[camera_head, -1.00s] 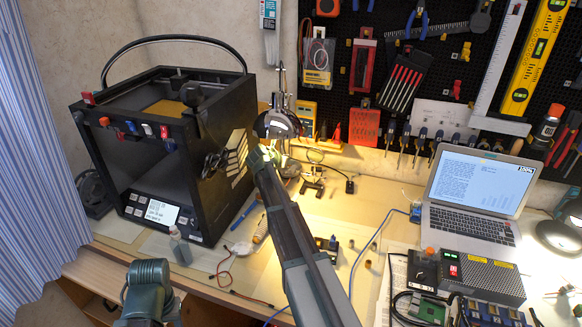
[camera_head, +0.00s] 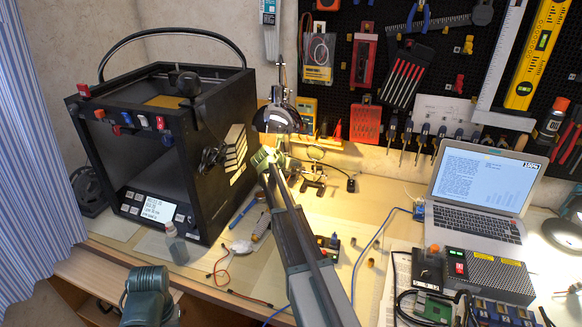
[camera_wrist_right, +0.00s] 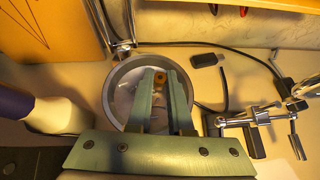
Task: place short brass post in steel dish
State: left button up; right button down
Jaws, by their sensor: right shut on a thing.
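My right gripper (camera_head: 266,158) reaches under the lamp in the head view. In the right wrist view the right gripper (camera_wrist_right: 160,82) is shut on the short brass post (camera_wrist_right: 160,77), whose top shows between the fingertips. The round steel dish (camera_wrist_right: 124,88) lies behind and below the fingers, with the post over its inside. I cannot tell whether the post touches the dish floor. The dish is not clearly visible in the head view. A green part of my left arm shows at the lower left, but its gripper is out of view.
A desk lamp (camera_head: 279,120) hangs just above the right gripper. A black printer (camera_head: 128,150) stands to the left. A helping-hand stand (camera_wrist_right: 255,118) is right of the dish. A laptop (camera_head: 474,190) and several electronics are at the right. Small brass pieces (camera_head: 370,262) stand on the bench.

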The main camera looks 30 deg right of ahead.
jog(key=shift+f, duration=0.15)
jog(key=c, duration=0.8)
grip_release()
jog(key=shift+c, duration=0.2)
jog(key=shift+s+a+r, duration=0.1)
jog(key=shift+a+r, duration=0.05)
jog(key=shift+r, duration=0.25)
jog(key=p+v, duration=0.6)
jog(key=v, duration=0.5)
jog(key=shift+s+a+p, duration=0.15)
jog(key=shift+p, duration=0.25)
